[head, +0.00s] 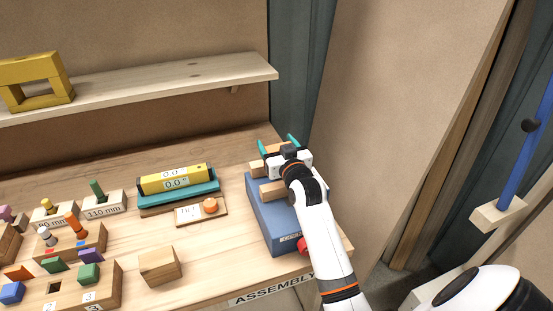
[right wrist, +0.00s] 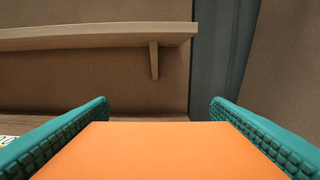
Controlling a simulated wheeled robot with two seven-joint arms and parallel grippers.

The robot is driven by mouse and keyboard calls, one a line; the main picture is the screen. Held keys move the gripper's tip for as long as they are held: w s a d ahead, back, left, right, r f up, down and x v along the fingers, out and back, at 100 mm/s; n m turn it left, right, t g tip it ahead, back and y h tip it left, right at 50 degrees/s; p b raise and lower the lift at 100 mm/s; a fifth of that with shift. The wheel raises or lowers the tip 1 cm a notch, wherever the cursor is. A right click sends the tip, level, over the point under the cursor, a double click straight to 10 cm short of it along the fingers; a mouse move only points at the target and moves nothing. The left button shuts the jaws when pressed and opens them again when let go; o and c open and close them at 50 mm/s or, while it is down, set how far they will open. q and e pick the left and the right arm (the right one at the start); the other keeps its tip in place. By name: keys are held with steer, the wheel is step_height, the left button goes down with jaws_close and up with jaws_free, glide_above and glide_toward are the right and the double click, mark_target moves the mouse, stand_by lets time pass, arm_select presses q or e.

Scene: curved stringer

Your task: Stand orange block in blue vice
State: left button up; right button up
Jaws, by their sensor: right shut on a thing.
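The blue vice (head: 265,217) stands near the right end of the bench, with pale wooden jaw pieces (head: 271,189) on top and a red knob (head: 303,245) at its front. My right gripper (head: 279,144) is over the far end of the vice, its teal fingers pointing away. In the right wrist view, the orange block (right wrist: 160,152) fills the space between the teal fingers, which are shut on it. My left gripper is out of view.
A wooden block (head: 160,266) is nearer the front. Peg holders (head: 104,204) fill the left. A shelf (head: 180,77) runs above the bench.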

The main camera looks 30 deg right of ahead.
steer(key=shift+f, duration=0.4)
step_height(320, 180, down, 3)
steer(key=shift+w+f, duration=0.15)
steer(key=shift+f, duration=0.2)
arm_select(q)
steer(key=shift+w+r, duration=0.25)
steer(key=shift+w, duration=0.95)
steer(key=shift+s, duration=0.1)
arm_select(e)
steer(key=o, duration=0.6)
steer(key=shift+f, duration=0.15)
steer(key=o, duration=0.4)
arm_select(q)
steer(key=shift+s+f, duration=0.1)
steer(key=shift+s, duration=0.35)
